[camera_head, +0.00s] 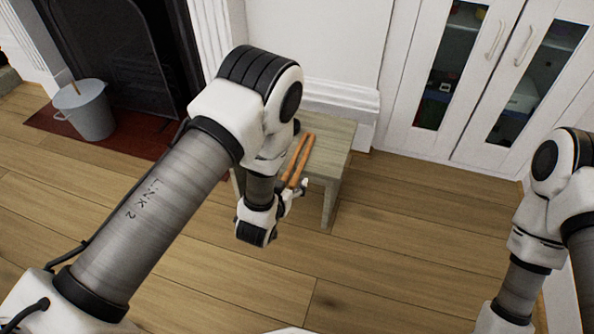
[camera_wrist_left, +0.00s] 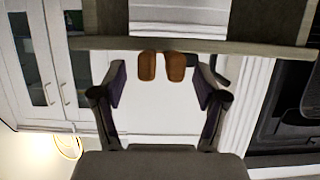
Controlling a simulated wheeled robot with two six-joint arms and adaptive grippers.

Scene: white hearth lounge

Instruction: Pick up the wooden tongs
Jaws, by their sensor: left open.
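The wooden tongs (camera_head: 300,158) are two orange-brown arms lying on a small wooden stool (camera_head: 335,160), their near ends at its front edge. My left gripper (camera_head: 297,188) is at those near ends, partly hidden by my own arm. In the left wrist view, the two rounded ends of the tongs (camera_wrist_left: 147,67) show between the spread fingers of the left gripper (camera_wrist_left: 160,78). There is a gap on each side, so it is open and holds nothing. My right arm comes in at the right of the head view, but its gripper is out of frame.
A grey bucket (camera_head: 88,108) stands by the dark fireplace (camera_head: 120,50) at the left. White glass-door cabinets (camera_head: 480,80) stand at the back right. The wooden floor (camera_head: 400,250) in front of and right of the stool is clear.

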